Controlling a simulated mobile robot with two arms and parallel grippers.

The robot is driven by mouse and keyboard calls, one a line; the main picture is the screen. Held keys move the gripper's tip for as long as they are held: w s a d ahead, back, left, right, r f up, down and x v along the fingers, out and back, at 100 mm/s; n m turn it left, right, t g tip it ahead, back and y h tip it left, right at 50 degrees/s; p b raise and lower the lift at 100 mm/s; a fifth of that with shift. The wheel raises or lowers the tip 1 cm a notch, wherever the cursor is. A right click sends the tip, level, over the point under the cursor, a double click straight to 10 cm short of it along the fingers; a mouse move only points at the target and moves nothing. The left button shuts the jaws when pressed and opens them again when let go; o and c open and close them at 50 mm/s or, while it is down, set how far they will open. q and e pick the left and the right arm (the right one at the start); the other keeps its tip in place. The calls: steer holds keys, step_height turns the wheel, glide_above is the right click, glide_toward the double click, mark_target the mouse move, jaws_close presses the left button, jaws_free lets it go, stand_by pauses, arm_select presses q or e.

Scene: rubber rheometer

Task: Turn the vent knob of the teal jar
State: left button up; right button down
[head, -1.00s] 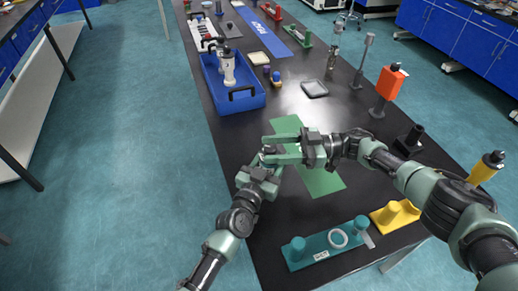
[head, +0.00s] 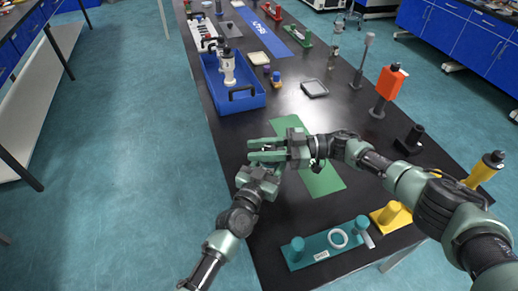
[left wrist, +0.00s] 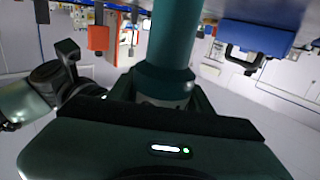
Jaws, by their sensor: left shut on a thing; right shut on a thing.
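The teal jar (left wrist: 172,50) fills the upper middle of the left wrist view as a teal cylinder with a wider collar and a pale band at the gripper. My left gripper (left wrist: 165,103) is shut on it. In the head view my left gripper (head: 258,172) is above the bench's left part, and the jar is hidden among the grippers. My right gripper (head: 262,150) comes in from the right, just above the left one, with its fingers close together where the jar is. The vent knob between them is covered and its angle cannot be seen.
A green mat (head: 318,178) lies below the grippers on the black bench (head: 285,215). In front stand a teal holder (head: 310,252) with a white ring and a yellow holder (head: 383,222). A blue crate (head: 232,97) is farther back; an orange device (head: 388,83) stands right.

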steer(key=shift+f+t, duration=0.1)
steer(key=shift+t, duration=0.2)
steer(key=m+t, duration=0.3)
steer(key=t, duration=0.2)
steer(key=w+m+t+h, duration=0.1)
steer(key=m+t, duration=0.1)
steer(key=t, duration=0.1)
steer(key=shift+w+m, duration=0.1)
steer(key=shift+m, duration=0.2)
arm_select(q)
steer(key=shift+d, duration=0.1)
arm_select(e)
steer(key=m+t+h, duration=0.1)
steer(key=t, duration=0.1)
steer(key=m+t+h, duration=0.1)
steer(key=m+t, duration=0.1)
steer(key=w+m+t+h, duration=0.1)
steer(key=t+h, duration=0.1)
steer(key=shift+w+d+m, duration=0.1)
steer(key=shift+d+m, duration=0.25)
steer(key=shift+m, duration=0.05)
steer(key=shift+t, duration=0.3)
steer(key=shift+d, duration=0.1)
steer(key=c, duration=1.1)
jaws_free()
steer(key=shift+o, duration=0.2)
